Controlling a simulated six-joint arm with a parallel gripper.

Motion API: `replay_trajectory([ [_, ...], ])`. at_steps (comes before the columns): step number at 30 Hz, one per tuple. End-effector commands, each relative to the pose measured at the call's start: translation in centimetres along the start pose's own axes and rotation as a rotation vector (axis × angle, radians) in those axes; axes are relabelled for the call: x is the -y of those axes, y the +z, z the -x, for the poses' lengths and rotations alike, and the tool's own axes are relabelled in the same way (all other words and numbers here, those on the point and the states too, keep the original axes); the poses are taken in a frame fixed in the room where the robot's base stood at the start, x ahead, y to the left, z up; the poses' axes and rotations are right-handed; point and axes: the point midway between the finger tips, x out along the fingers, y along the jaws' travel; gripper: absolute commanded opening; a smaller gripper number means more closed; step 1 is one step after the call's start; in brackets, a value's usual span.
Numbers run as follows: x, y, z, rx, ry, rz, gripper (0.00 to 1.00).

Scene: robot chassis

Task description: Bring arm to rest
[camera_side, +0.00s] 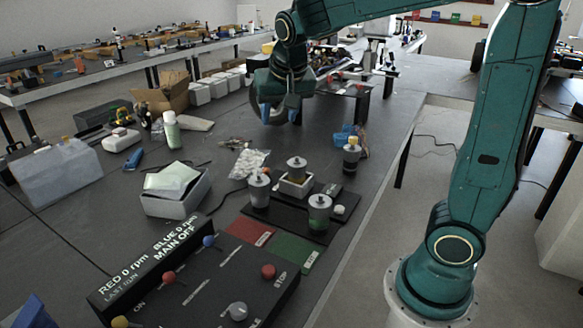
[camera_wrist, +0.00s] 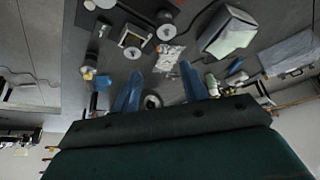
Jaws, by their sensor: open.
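My gripper (camera_side: 279,108) hangs above the far part of the dark bench, its blue fingers pointing down. In the wrist view my gripper (camera_wrist: 160,85) has its two blue fingers spread apart with nothing held between them. A dark round thing (camera_wrist: 152,101) shows beyond the gap, apparently on the bench. My teal arm rises from its white base at the right and bends over to the gripper. The gripper is well clear of the metal-topped cylinders (camera_side: 319,210) on the black plate.
A black control box (camera_side: 215,285) with coloured knobs reads "RED 0 rpm, BLUE 0 rpm, MAIN OFF". Red (camera_side: 249,231) and green (camera_side: 296,251) pads lie behind it. A white open box (camera_side: 172,204), clear bag (camera_side: 250,163) and bottle (camera_side: 171,130) stand on the bench.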

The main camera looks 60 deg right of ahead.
Motion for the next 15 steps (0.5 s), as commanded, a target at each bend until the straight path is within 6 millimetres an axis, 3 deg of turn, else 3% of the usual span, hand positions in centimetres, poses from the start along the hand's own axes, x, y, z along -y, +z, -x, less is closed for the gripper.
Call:
replay_trajectory([
  [6, -1.7, 4.0, 3.3, 0.006, -0.085, 0.14, 0.44],
  [15, -3.9, 10.0, 6.3, 0.002, -0.193, 0.343, 0.44],
])
